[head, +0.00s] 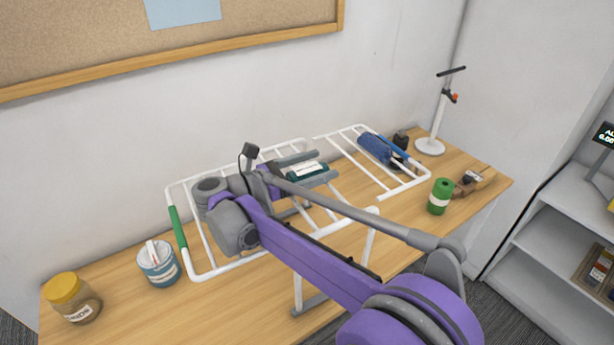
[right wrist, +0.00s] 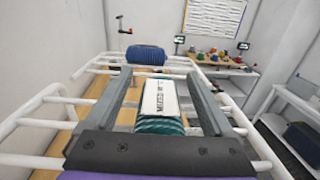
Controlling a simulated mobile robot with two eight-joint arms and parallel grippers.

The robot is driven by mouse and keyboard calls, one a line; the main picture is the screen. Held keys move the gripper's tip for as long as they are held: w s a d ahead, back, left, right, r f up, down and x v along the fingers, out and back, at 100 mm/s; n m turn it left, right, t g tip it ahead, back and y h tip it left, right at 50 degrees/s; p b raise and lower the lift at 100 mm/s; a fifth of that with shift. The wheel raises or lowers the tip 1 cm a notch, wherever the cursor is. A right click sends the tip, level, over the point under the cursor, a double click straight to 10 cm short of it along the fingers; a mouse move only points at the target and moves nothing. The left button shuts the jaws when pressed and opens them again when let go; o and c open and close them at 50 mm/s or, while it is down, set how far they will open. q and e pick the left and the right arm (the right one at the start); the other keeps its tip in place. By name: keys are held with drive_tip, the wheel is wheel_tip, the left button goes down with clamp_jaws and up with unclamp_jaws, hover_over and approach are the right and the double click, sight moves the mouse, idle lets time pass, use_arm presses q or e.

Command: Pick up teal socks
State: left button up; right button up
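The teal socks (head: 306,171) are a folded bundle with a white paper label. They lie on the white drying rack (head: 179,188) on the table. My right gripper (head: 327,164) is open, with one finger on each side of the socks. In the right wrist view the socks (right wrist: 160,125) sit between the two fingers of my gripper (right wrist: 160,75), with a gap on the left side and a narrower one on the right. My left gripper is not in view.
A blue rolled bundle (head: 374,148) lies on the rack's far right part. A green roll (head: 440,196), a white stand (head: 437,120), a teal-and-white tub (head: 158,264) and a yellow-lidded jar (head: 72,299) stand on the wooden table (head: 232,305). A shelf unit (head: 545,250) is at right.

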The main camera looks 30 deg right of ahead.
drive_tip(key=c, duration=1.2)
drive_tip(key=shift+r, duration=0.1)
